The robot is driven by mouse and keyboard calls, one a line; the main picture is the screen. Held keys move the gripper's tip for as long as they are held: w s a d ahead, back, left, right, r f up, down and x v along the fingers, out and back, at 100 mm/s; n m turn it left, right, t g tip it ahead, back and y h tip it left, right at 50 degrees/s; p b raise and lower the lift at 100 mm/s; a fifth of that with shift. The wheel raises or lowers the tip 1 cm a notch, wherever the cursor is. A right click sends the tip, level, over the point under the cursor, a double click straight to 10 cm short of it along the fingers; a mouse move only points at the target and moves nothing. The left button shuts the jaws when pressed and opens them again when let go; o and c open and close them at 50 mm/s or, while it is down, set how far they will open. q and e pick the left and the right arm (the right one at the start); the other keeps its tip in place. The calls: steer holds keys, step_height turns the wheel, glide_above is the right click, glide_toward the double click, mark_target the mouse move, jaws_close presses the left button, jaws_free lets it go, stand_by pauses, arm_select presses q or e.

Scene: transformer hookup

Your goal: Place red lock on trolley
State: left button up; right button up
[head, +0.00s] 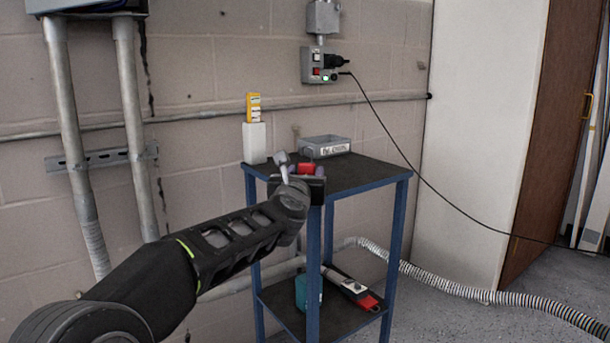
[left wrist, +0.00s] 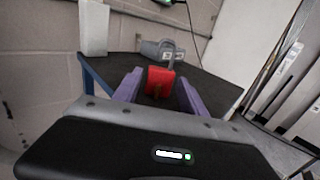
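The red lock (left wrist: 159,83), with a grey shackle, is between the two purple fingers of my left gripper (left wrist: 161,90) in the left wrist view. A narrow dark gap seems to show on each side of it, so the fingers look open around it. In the head view the red lock (head: 306,168) is at the front edge of the trolley's black top (head: 365,172), with my left gripper (head: 306,173) around it. Whether the lock rests on the top is hard to tell. My right gripper is out of view.
A grey labelled bin (head: 325,147) stands at the back of the trolley. A white block (head: 254,142) with a yellow item (head: 253,106) stands at its left. The right part of the top is clear. A black cable (head: 400,158) hangs from the wall box (head: 317,66).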

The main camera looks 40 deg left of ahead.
arm_select(q)
steer(key=shift+o, duration=0.6)
steer(key=p+v, duration=0.1)
steer(key=v, duration=1.1)
